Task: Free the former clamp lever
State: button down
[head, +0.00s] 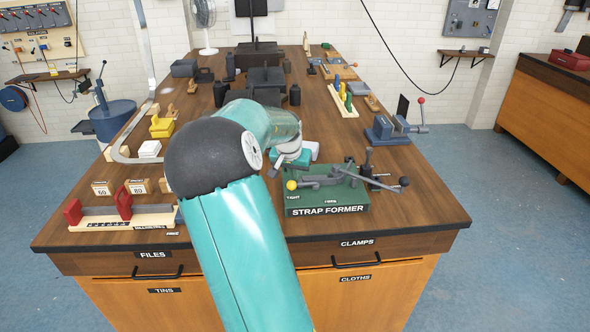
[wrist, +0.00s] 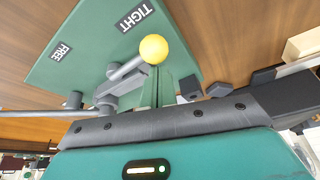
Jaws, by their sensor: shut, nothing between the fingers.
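The strap former has a green base (head: 352,203) at the front right of the bench. Its clamp lever is a short grey arm with a yellow ball (head: 291,185), at the TIGHT end of the base. In the wrist view the yellow ball (wrist: 153,48) lies nearer the TIGHT label (wrist: 135,15) than the FREE label (wrist: 62,52). My gripper (wrist: 161,76) is shut and empty, its fingers appearing just below the ball in the picture. I cannot tell whether they touch the lever. In the head view my arm hides much of the hand.
A long dark handle (head: 375,180) sticks out to the right of the former. A blue vise (head: 392,129) stands behind it to the right. A red-ended gauge (head: 110,212) and small blocks lie at the front left. Bare bench shows right of the former.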

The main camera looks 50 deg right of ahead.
jog(key=shift+d, duration=0.1)
dwell(0.3)
jog(key=shift+s+a+n, duration=0.1)
jog(key=shift+a+n, duration=0.15)
jog(key=shift+n, duration=0.15)
